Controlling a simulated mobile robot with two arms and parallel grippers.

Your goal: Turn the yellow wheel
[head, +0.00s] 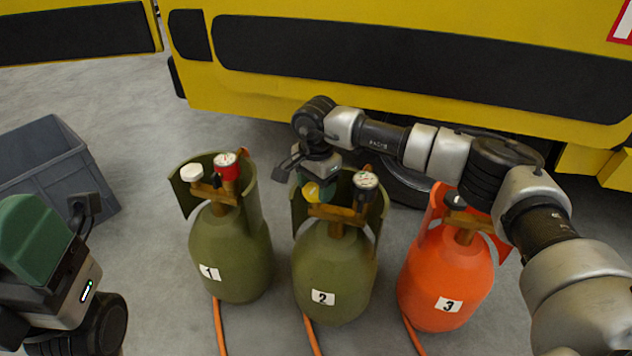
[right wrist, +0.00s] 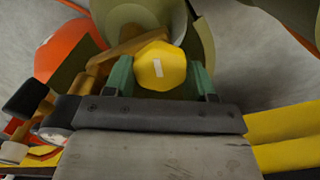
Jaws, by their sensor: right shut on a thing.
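The yellow wheel (head: 311,192) is on the left side of the valve on green cylinder 2 (head: 336,270). My right gripper (head: 318,181) reaches down over it from above. In the right wrist view, the yellow wheel (right wrist: 158,66) has a white mark and sits between the two green fingers of my right gripper (right wrist: 162,74), which is shut on it. The fingers hide the wheel's sides. My left gripper (head: 45,245) is at the left edge, away from the cylinders, partly cut off, and its opening cannot be made out.
Green cylinder 1 (head: 231,255) stands to the left, with a white knob (head: 191,172) and a red-sided gauge (head: 226,163). Orange cylinder 3 (head: 445,280) stands to the right. A gauge (head: 366,181) is beside the wheel. A grey crate (head: 50,165) and a yellow vehicle (head: 260,95) stand behind.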

